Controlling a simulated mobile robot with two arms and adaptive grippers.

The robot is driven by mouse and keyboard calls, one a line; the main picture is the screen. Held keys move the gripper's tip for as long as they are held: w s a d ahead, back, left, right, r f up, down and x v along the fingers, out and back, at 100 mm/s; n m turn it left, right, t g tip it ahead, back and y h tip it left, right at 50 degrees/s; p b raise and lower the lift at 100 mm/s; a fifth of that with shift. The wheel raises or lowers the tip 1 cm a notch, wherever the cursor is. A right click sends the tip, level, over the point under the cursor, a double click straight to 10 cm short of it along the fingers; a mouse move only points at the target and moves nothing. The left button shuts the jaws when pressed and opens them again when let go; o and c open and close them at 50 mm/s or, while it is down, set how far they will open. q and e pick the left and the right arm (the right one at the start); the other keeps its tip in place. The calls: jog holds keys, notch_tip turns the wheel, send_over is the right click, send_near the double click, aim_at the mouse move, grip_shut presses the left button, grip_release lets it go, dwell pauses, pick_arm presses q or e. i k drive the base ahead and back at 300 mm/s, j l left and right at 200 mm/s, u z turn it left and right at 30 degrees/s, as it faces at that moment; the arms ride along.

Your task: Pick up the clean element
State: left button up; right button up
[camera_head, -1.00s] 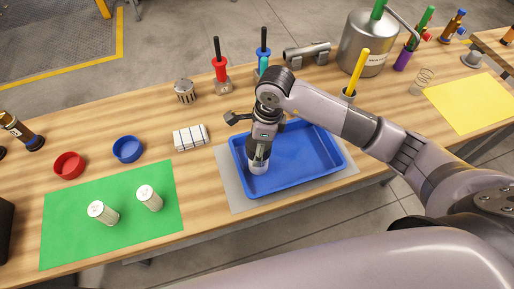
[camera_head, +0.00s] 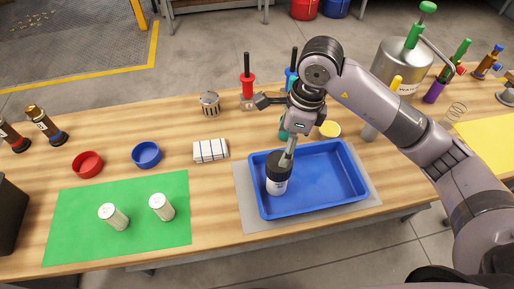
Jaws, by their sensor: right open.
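Two pale cylinders stand upright on the green mat (camera_head: 75,235) at the left: one at the left (camera_head: 113,216), one at the right (camera_head: 161,207). They look like filter elements; no label reads as clean. My right gripper (camera_head: 287,158) points down over the blue tray (camera_head: 352,198), far to the right of them. It is open, close above a jar with a black top and white label (camera_head: 277,187) that stands at the tray's left side. The fingers overlap the jar's top in the picture; I cannot tell whether they touch. My left gripper is out of view.
A metal tank (camera_head: 390,62), a yellow-topped round item (camera_head: 329,129) and a yellow mat (camera_head: 490,143) are at the right. Bare bench lies between green mat and tray.

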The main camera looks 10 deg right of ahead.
aim_at(158, 201)
jog(key=u, duration=0.8)
